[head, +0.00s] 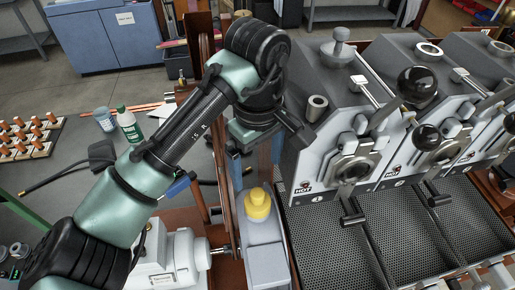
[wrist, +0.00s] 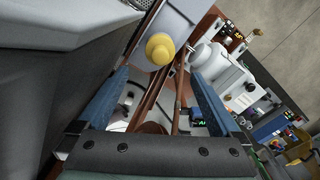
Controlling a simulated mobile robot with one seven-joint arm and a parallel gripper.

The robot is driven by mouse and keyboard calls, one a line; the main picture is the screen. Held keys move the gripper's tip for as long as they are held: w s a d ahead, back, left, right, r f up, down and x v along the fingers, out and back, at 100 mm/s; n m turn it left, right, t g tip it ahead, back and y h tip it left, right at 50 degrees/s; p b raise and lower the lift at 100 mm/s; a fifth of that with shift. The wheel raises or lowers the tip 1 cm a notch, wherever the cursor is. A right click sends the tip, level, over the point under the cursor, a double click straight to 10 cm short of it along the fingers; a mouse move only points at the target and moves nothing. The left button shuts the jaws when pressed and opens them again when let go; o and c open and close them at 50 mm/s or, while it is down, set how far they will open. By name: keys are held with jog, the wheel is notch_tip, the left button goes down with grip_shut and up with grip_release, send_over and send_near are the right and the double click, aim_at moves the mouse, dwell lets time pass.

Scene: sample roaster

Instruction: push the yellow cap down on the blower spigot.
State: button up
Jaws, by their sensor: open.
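The yellow cap (head: 257,204) sits on top of a pale grey housing (head: 264,262) in the head view, below my gripper (head: 254,166). The spigot under the cap is hidden, so I cannot tell how far down the cap sits. In the wrist view the cap (wrist: 159,49) shows as a round yellow knob on the grey housing (wrist: 173,18), ahead of the blue fingers. My gripper (wrist: 160,76) is open, with nothing between its fingers, and appears apart from the cap.
The grey roaster row (head: 345,130) stands close to the right of my gripper, with a perforated tray (head: 400,235) in front. A white motor unit (head: 170,255) is left of the housing. A green-capped bottle (head: 128,125) and a rack of samples (head: 28,138) are farther left.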

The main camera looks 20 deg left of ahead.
jog(key=shift+r, duration=1.9)
